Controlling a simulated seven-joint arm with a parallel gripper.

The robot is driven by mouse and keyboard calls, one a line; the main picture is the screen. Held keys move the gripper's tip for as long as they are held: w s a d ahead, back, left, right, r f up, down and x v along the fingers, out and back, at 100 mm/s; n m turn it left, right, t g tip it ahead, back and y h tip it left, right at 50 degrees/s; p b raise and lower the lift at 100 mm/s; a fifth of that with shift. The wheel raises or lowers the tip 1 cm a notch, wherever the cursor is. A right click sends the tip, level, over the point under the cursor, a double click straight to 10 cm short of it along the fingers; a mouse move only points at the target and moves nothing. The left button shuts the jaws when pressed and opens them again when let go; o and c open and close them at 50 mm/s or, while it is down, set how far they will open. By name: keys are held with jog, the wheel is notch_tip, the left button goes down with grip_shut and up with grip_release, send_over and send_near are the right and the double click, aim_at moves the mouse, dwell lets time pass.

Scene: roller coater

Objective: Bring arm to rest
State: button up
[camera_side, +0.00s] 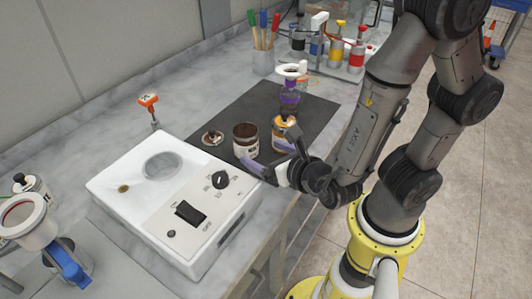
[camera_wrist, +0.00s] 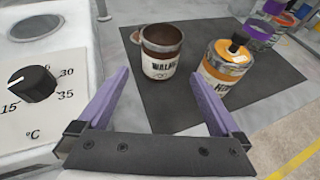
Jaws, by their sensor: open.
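My gripper (camera_wrist: 157,108) is open and empty, its two purple fingers spread apart. In the side view my gripper (camera_side: 268,160) is low over the front edge of the dark mat, close to the jars. An open brown jar (camera_wrist: 163,55) labelled "WAL..." stands upright beyond the fingers; it also shows in the side view (camera_side: 246,141). An orange-labelled jar (camera_wrist: 226,70) with a dark knob on its lid stands to its right, also in the side view (camera_side: 283,125). Neither jar is between the fingers.
A white heater box (camera_side: 175,200) with a dial and switch stands left of my gripper. A loose lid (camera_side: 212,137) lies on the dark mat (camera_side: 300,104). Several colour bottles (camera_side: 356,55) and a brush holder (camera_side: 263,62) are at the back.

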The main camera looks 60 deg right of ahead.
jog(key=s+d+m+g+h, duration=0.1)
jog(key=d+m, duration=0.1)
jog(key=s+d+m+g+h, duration=0.1)
jog(key=d+m+g, duration=0.1)
jog(key=s+d+m+g+h, duration=0.1)
jog(key=d, duration=0.1)
jog(key=shift+s+f+m+g, duration=0.3)
jog(key=shift+f+m+g, duration=0.05)
jog(key=shift+m+g, duration=0.05)
jog(key=s+m+g, duration=0.1)
jog(key=m, duration=0.1)
jog(key=s+d+r+m+g, duration=0.1)
jog(key=m, duration=0.2)
jog(key=s+d+m+g+y, duration=0.1)
jog(key=s+m, duration=0.1)
jog(key=shift+d+r+g, duration=0.2)
jog(key=shift+g, duration=0.2)
jog(key=s+a+r+m+t+y, duration=0.1)
jog(key=s+r+m+y, duration=0.1)
jog(key=r+m, duration=0.3)
jog(key=s+a+r+m+y, duration=0.2)
jog(key=r+m+y, duration=0.3)
jog(key=m, duration=0.8)
jog(key=shift+s+r+m+t, duration=0.3)
jog(key=shift+r+m+t, duration=0.1)
jog(key=shift+r, duration=0.15)
